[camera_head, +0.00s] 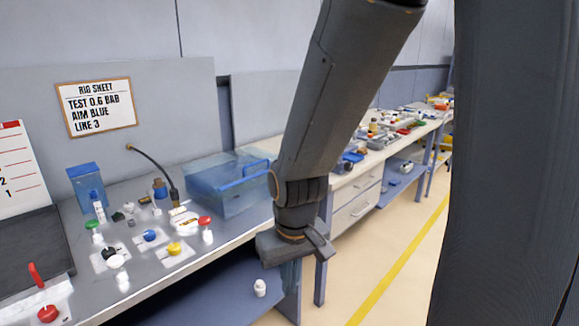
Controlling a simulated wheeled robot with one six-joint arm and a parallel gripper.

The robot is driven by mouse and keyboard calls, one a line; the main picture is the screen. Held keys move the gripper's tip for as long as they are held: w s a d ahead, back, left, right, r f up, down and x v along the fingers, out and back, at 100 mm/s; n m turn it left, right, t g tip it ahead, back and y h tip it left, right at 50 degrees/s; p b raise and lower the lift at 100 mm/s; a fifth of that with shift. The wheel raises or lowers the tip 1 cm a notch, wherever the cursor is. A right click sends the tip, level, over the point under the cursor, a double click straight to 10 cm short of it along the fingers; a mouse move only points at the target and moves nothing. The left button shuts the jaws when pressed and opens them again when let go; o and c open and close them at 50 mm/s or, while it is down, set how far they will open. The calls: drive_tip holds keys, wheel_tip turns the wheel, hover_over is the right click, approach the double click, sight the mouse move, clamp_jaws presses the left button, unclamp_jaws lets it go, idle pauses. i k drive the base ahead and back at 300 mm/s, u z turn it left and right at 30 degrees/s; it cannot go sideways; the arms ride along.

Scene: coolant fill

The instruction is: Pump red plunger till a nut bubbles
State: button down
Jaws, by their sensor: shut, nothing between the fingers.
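Several red-topped parts stand on the grey bench (235,236). One is a red knob (204,221) on a white stem near the bench's front edge. Another is a round red cap (48,313) at the lower left, with a red lever (36,275) behind it. I cannot tell which is the plunger. The nut and any bubbles are too small to make out. My gripper (296,248) is shut and empty, pointing down, right of these parts near the bench's right end. My arm hides part of the bench behind it.
A clear blue tank (222,200) stands at the back of the bench, left of my arm. Plates with blue (150,235) and yellow (174,248) knobs lie in front. Floor is free at right.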

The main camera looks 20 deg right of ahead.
sight(204, 221)
drive_tip(key=z, duration=0.25)
drive_tip(key=i, duration=0.85)
drive_tip(key=u, duration=0.5)
drive_tip(key=k, duration=0.55)
drive_tip(key=z, duration=0.55)
drive_tip(key=i, duration=0.5)
